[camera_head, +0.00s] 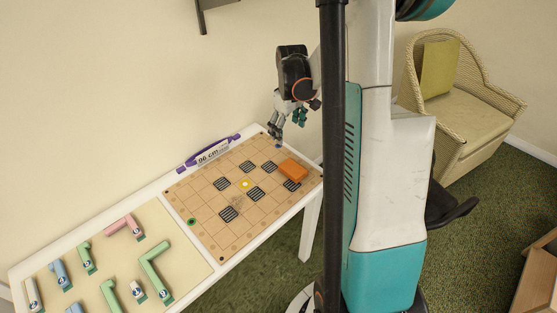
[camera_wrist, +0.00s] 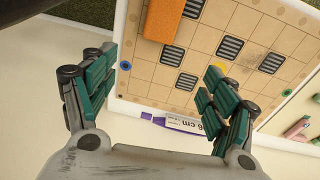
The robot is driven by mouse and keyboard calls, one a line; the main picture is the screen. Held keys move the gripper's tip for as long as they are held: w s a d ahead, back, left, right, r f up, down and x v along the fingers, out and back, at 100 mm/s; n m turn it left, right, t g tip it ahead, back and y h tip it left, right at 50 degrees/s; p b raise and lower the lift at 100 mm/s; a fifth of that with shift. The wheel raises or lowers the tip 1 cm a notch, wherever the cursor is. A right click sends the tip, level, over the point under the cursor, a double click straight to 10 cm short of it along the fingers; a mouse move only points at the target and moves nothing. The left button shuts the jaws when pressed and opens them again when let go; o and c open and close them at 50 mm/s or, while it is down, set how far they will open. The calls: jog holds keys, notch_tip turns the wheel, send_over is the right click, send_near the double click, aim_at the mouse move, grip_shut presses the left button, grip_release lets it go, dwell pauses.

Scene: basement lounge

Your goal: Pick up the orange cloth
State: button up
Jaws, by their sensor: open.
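The orange cloth (camera_head: 292,169) is a small, flat orange block shape lying on the grid board (camera_head: 207,202), near the board's right end. In the wrist view the cloth (camera_wrist: 164,20) is at the top, left of centre, cut off by the frame edge. My gripper (camera_head: 289,124) is above the far right corner of the board, apart from the cloth. In the wrist view my gripper (camera_wrist: 158,95) has its two green-padded fingers spread wide, with nothing between them but the board's edge below.
The board lies on a narrow white table (camera_head: 172,187) against the wall. A purple-ended label (camera_head: 211,152) lies behind it. Several striped squares and a yellow disc (camera_head: 246,184) are on the board. Coloured letter-like pieces (camera_head: 158,268) lie at the left. A wicker chair (camera_head: 462,105) stands right.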

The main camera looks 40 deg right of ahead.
jog(key=s+d+f+g, duration=0.1)
jog(key=s+d+f, duration=0.1)
jog(key=s+f, duration=0.15)
jog(key=b, duration=0.3)
send_over(295, 169)
jog(key=shift+y, duration=0.3)
notch_tip(295, 169, down, 8)
jog(key=shift+s+d+f, duration=0.1)
jog(key=shift+d, duration=0.05)
jog(key=shift+f+b, duration=1.25)
jog(key=shift+f, duration=1.65)
jog(key=shift+r, duration=0.1)
jog(key=c, duration=1.2)
jog(key=shift+c, duration=0.2)
notch_tip(295, 169, up, 20)
jog(key=p, duration=0.6)
jog(key=shift+p, duration=0.4)
